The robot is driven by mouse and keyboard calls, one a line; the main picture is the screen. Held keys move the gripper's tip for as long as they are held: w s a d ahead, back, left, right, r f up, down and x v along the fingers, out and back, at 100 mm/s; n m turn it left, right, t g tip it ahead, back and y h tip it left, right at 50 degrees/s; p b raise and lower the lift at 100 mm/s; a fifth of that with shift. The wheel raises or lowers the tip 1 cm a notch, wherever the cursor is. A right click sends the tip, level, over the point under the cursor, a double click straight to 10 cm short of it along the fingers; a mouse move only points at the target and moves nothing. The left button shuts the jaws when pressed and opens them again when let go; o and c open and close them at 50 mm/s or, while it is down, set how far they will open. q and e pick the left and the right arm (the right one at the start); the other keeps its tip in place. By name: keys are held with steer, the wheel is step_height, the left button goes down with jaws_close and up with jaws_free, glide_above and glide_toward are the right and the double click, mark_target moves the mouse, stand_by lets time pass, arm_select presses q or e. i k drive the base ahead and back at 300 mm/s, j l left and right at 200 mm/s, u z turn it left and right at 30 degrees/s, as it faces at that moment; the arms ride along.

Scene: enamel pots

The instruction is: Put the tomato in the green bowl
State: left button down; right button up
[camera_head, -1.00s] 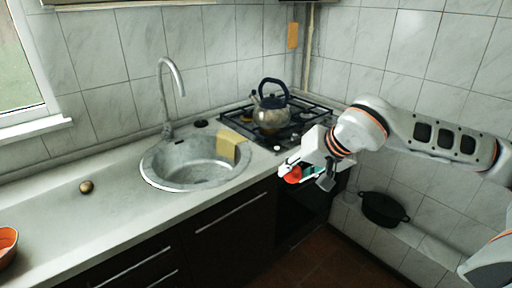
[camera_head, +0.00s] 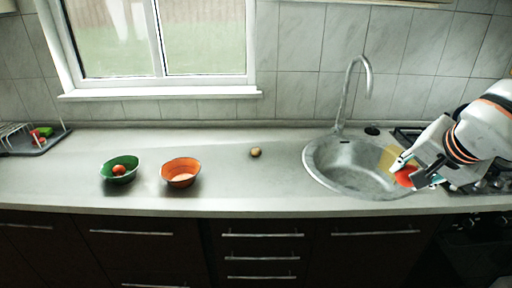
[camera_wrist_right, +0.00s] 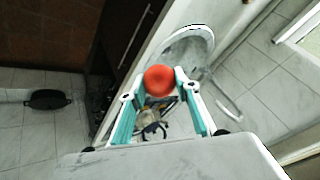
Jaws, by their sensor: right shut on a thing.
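The red tomato (camera_head: 406,176) is between the fingers of my right gripper (camera_head: 413,172), which is shut on it. In the head view they are at the right, over the right side of the sink. The wrist view also shows the tomato (camera_wrist_right: 159,80) between the two teal fingers. The green bowl (camera_head: 107,175) stands upright on the counter at the left, far from my right gripper. A small orange-red round thing (camera_head: 119,170) lies in it. My left gripper is not in view.
A small brown round thing (camera_head: 255,152) lies on the counter. The sink (camera_head: 330,177) and its tall tap (camera_head: 345,100) stand between. A dish rack (camera_head: 35,147) is far left.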

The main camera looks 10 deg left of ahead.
mark_target(123, 185)
steer(key=u, duration=1.3)
steer(key=i+j+u, duration=0.15)
steer(key=i+u, duration=0.5)
steer(key=i+j, duration=0.1)
steer(key=i, duration=0.7)
